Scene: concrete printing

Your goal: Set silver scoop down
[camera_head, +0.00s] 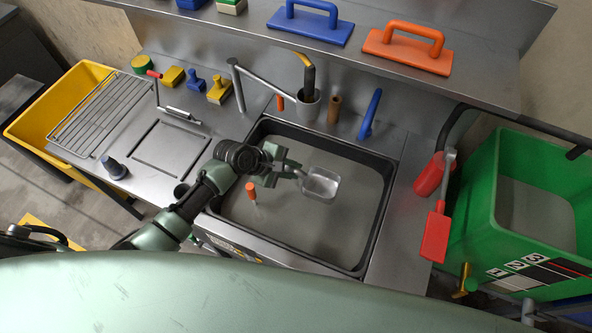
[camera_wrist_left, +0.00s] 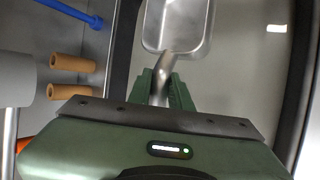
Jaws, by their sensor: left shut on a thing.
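The silver scoop (camera_head: 320,184) is in my left gripper (camera_head: 290,170), over the black-rimmed basin (camera_head: 378,215) sunk in the metal counter. In the left wrist view the scoop's pan (camera_wrist_left: 178,25) points away from me. Its neck passes between the green fingers (camera_wrist_left: 162,88), which are shut on it. The scoop looks empty. I cannot tell how far it is above the grey surface in the basin. My right gripper is in neither view.
An orange-handled tool (camera_head: 251,189) stands in the basin near its left side. A grey cup (camera_head: 308,106) and a blue handle (camera_head: 370,115) are behind the basin. A wire rack (camera_head: 95,112) is at left.

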